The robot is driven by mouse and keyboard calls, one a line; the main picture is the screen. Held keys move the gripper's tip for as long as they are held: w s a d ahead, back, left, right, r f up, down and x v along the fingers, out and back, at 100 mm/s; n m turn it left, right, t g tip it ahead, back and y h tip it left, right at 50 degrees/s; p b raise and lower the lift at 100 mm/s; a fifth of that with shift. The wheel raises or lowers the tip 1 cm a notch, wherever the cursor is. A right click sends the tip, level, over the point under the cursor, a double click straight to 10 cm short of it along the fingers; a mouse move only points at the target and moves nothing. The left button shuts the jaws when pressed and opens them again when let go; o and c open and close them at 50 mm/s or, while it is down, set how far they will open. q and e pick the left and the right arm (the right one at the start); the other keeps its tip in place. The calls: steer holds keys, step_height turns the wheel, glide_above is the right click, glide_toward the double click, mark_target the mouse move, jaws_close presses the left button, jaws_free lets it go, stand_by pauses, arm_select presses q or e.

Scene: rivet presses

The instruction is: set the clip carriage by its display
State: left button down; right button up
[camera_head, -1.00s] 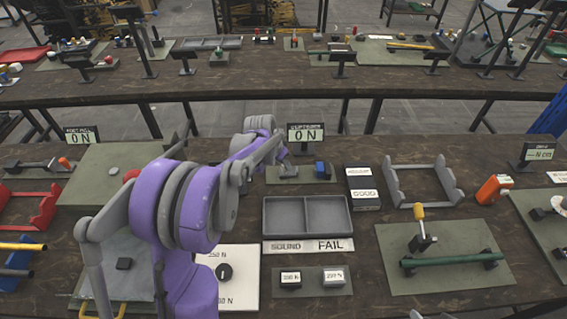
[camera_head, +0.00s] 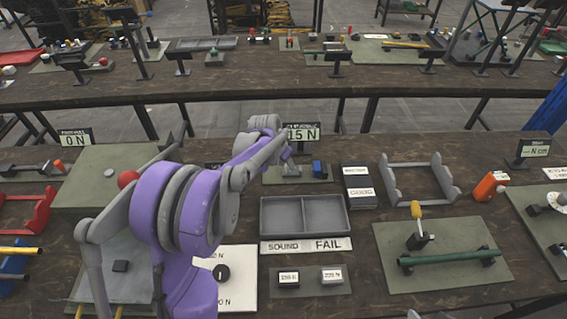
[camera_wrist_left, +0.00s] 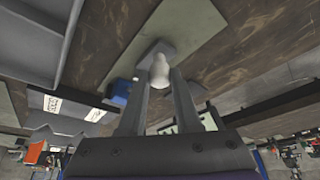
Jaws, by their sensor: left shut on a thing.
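The display (camera_head: 302,134) behind the clip fixture reads 15 N in the head view; its small heading is blurred. In front of it a grey-green plate (camera_head: 279,178) carries a blue block (camera_head: 319,169) and a small grey part beside it. My left gripper (camera_wrist_left: 160,78) is shut on a pale rounded knob (camera_wrist_left: 159,70) in the left wrist view. The blue block also shows there (camera_wrist_left: 121,91), apart from the fingers. In the head view my left arm partly covers the fixture, and the fingertips are hard to make out.
In front of the plate are an empty two-compartment grey tray (camera_head: 305,231), SOUND and FAIL labels (camera_head: 306,246) and two small weight blocks. A dark labelled box (camera_head: 358,187) and a grey cradle (camera_head: 420,180) stand to the right. Another display (camera_head: 76,138) at left reads 0 N.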

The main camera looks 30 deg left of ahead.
arm_select(q)
steer(key=c, duration=0.6)
jaws_free()
steer(key=v, duration=1.1)
steer(key=shift+s, duration=0.1)
steer(key=s+d+f+n, duration=0.1)
steer(key=s+d, duration=0.3)
steer(key=s, duration=0.4)
steer(key=s+d+f+n, duration=0.1)
steer(key=s+d+f, duration=0.1)
steer(key=s+d, duration=0.3)
steer(key=s+d+f+t+y, duration=0.1)
steer(key=s+d, duration=0.4)
steer(key=s, duration=0.6)
steer(key=shift+f+n, duration=0.4)
steer(key=shift+f, duration=0.1)
